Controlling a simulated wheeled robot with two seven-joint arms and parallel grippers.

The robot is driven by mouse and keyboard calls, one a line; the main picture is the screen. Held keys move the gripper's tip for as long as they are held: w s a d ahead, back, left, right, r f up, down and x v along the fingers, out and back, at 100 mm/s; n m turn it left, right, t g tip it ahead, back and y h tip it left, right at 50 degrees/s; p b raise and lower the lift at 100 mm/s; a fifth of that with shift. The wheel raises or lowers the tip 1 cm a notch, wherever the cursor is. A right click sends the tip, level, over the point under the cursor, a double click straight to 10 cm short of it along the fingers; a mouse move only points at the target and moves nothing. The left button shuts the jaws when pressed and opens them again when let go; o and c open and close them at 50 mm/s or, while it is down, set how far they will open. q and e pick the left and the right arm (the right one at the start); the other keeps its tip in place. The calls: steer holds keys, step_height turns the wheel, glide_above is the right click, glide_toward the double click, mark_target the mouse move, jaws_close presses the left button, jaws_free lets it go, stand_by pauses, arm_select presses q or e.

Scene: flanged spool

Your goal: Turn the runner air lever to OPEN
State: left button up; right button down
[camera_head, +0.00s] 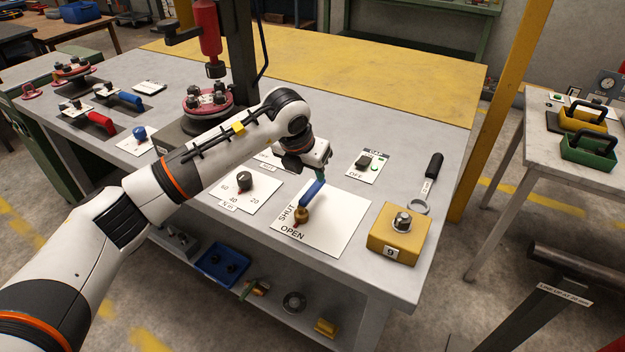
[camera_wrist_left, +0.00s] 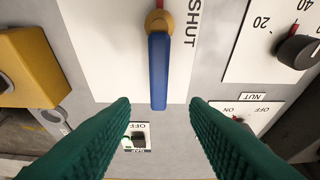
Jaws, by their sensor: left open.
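The runner air lever has a blue handle (camera_head: 312,193) on a brass pivot (camera_head: 301,215), mounted on a white card (camera_head: 340,225) marked SHUT and OPEN. The handle points away from the OPEN edge and runs alongside the word SHUT. In the left wrist view the blue handle (camera_wrist_left: 158,75) runs straight down from the brass pivot (camera_wrist_left: 158,22). My left gripper (camera_wrist_left: 159,102) is open, its green fingers on either side of the handle's free end, with gaps both sides. In the head view the wrist partly hides the fingers. My right gripper is not in view.
A yellow block marked 9 (camera_head: 397,236) stands right of the card. A dial knob (camera_head: 244,181) is to its left and a GAS switch (camera_head: 365,163) behind. A black-handled tool (camera_head: 428,180) lies at the right edge. A press (camera_head: 208,100) with a red cylinder stands behind my arm.

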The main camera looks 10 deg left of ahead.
mark_target(304, 199)
arm_select(q)
steer(key=d+v, duration=0.1)
steer(key=v, duration=0.5)
steer(key=shift+a+r+b, duration=0.2)
steer(key=shift+a+b, duration=0.1)
steer(key=shift+a, duration=0.2)
steer(key=shift+s, duration=0.1)
